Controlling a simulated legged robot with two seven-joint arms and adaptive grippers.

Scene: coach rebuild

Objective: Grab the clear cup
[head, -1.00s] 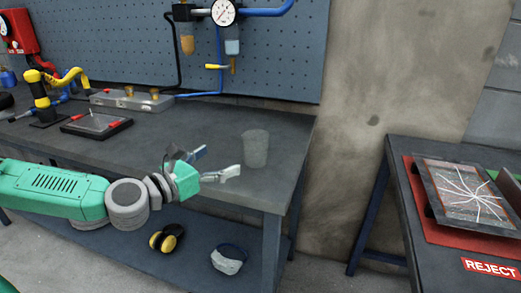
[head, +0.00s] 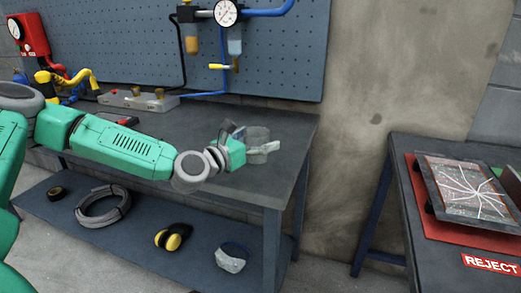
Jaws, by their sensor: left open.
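The clear cup (head: 257,134) stands upright on the grey workbench (head: 285,123), near its right end. My left gripper (head: 252,142) is open at the cup, with its fingers pointing right. One finger shows in front of the cup's lower part and the other shows at its left side. The gripper hides part of the cup. I cannot tell whether the fingers touch it. My right gripper is not in view.
A side table (head: 398,190) at right holds a red mat, a cracked framed panel (head: 465,186) and a REJECT label. A metal block (head: 138,100) sits at the bench's back. Earmuffs (head: 173,237) and a coiled hose (head: 103,206) lie on the lower shelf.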

